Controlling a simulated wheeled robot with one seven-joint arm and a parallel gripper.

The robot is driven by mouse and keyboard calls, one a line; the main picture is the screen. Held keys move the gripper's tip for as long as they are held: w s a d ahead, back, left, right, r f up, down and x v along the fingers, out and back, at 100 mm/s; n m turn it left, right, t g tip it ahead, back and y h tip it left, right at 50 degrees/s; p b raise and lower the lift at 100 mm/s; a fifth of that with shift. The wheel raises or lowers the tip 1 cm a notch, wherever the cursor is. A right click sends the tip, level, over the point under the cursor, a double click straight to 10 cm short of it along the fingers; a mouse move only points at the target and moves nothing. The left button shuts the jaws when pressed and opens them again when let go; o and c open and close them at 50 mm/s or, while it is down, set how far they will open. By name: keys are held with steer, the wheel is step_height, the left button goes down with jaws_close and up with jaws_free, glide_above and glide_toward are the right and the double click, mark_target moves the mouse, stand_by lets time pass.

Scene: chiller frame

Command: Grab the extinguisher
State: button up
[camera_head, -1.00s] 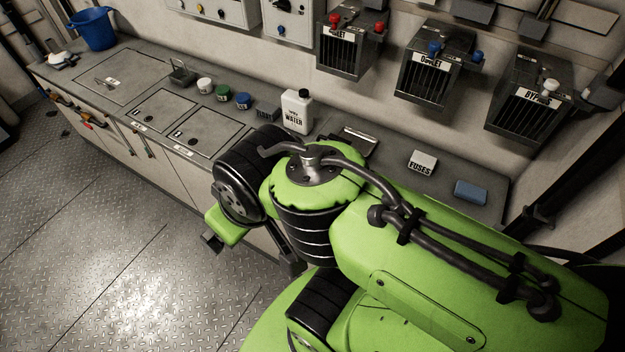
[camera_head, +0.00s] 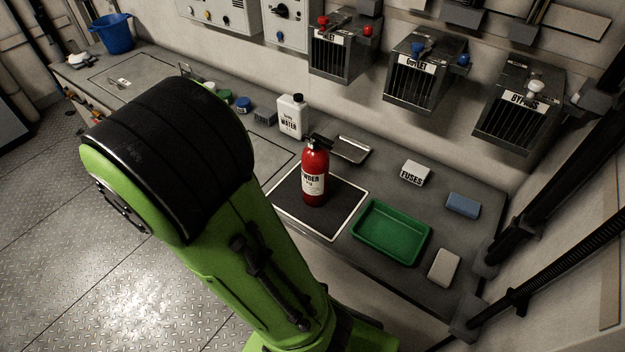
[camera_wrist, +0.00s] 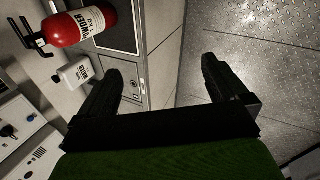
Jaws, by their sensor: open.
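The red extinguisher (camera_head: 315,172) with a black top and a white label stands upright on a black mat with a white border (camera_head: 342,208) on the counter. In the wrist view the extinguisher (camera_wrist: 84,24) shows at the upper left, lying sideways in the picture. My gripper (camera_wrist: 163,66) is open in the wrist view, with nothing between its fingers. The extinguisher is outside the fingers, up and left of the left one. In the head view my green and black arm is left of the extinguisher, and the gripper is hidden there.
A white water bottle (camera_head: 291,117) stands behind the extinguisher. A metal tray (camera_head: 352,150) and a green tray (camera_head: 412,246) lie close to it. A fuses box (camera_head: 415,172), a blue block (camera_head: 462,205) and a pale block (camera_head: 443,267) sit to the right. Labelled boxes hang on the wall.

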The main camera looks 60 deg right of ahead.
mark_target(315, 181)
steer(key=s+d+f+n+h+b, duration=0.3)
steer(key=d+f+n+h+b, duration=0.5)
steer(key=d+f+n+h, duration=0.9)
steer(key=d+f+y+b, duration=0.1)
steer(key=d+f, duration=0.1)
steer(key=d, duration=0.4)
steer(key=d+f+y+b, duration=0.1)
steer(key=d+f, duration=0.1)
steer(key=d, duration=0.3)
steer(key=d+f+y+b, duration=0.1)
steer(key=d+f, duration=0.1)
steer(key=d, duration=0.4)
steer(key=shift+s+d+y, duration=0.15)
steer(key=shift+d+y, duration=0.15)
steer(key=shift+y, duration=0.1)
steer(key=c, duration=1.5)
steer(key=shift+r, duration=0.25)
steer(key=shift+c, duration=1)
